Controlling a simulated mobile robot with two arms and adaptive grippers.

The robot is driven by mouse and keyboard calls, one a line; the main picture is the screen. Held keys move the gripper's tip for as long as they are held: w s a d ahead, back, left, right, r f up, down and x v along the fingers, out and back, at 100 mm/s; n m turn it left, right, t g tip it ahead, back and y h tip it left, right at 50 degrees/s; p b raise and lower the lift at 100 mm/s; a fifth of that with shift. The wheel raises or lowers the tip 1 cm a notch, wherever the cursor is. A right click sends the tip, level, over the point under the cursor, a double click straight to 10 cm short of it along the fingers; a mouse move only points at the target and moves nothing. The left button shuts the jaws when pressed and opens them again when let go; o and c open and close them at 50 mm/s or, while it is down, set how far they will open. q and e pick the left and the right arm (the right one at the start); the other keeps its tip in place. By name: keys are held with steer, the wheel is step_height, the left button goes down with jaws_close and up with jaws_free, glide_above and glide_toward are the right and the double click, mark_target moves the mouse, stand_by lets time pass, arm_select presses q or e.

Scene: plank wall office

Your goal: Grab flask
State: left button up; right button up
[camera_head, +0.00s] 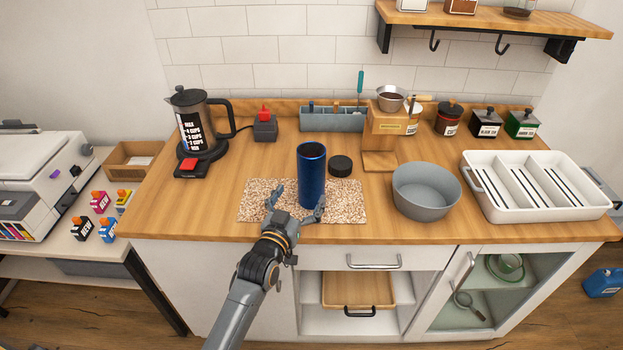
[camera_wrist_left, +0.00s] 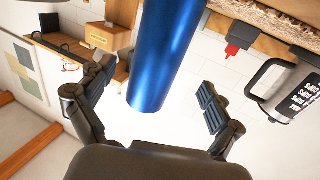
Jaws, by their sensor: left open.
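A blue metallic flask (camera_head: 311,178) stands upright and open-topped on a speckled mat (camera_head: 348,208) on the wooden counter. A round black lid (camera_head: 340,165) lies on the counter just behind it to the right. My left gripper (camera_head: 297,206) is open at the front of the flask, its fingers spread towards either side of it. In the left wrist view the flask (camera_wrist_left: 165,55) rises between the two open fingers (camera_wrist_left: 150,105), with gaps visible on both sides. My right gripper is in neither view.
A coffee maker (camera_head: 196,120) stands at the left, with a small grey box with a red top (camera_head: 265,126) beside it. A grey bowl (camera_head: 426,192) and a white dish rack (camera_head: 536,190) are to the right. A grey organizer (camera_head: 334,122) and a wooden stand (camera_head: 388,122) are behind.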

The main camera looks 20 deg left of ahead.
mark_target(307, 186)
arm_select(q)
steer(key=w, duration=0.2)
steer(key=w+p, duration=0.1)
steer(key=w, duration=0.1)
steer(key=shift+w+d+r, duration=0.1)
steer(key=shift+w+d, duration=0.1)
steer(key=shift+w, duration=0.35)
steer(key=shift+s, duration=0.1)
steer(key=c, duration=1.5)
steer(key=shift+c, duration=0.6)
steer(key=shift+r, duration=0.1)
